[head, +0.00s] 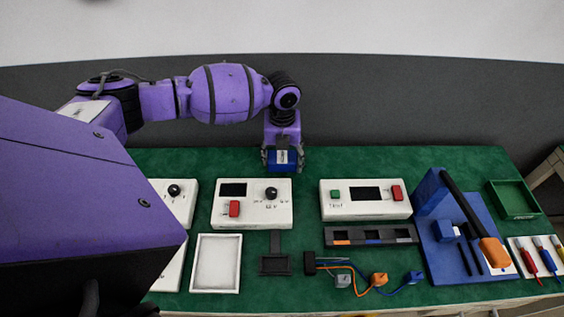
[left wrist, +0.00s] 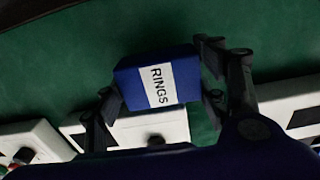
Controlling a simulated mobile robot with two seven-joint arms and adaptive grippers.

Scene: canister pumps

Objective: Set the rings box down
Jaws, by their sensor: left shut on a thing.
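The rings box is a small blue box with a white label reading RINGS. In the head view the rings box (head: 283,163) is at the back of the green table, between the fingers of my left gripper (head: 283,158). In the left wrist view the rings box (left wrist: 158,80) sits between the two dark fingers of my left gripper (left wrist: 160,95), which is shut on it. Green table surface shows around the box. I cannot tell whether its underside touches the table. My right gripper is not in view.
White devices (head: 252,216) and (head: 366,211) stand in front of the box. A white tray (head: 216,236), a dark slotted holder (head: 371,243), a blue stand (head: 440,270) and a green tray (head: 535,210) are also on the table. The back strip is mostly clear.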

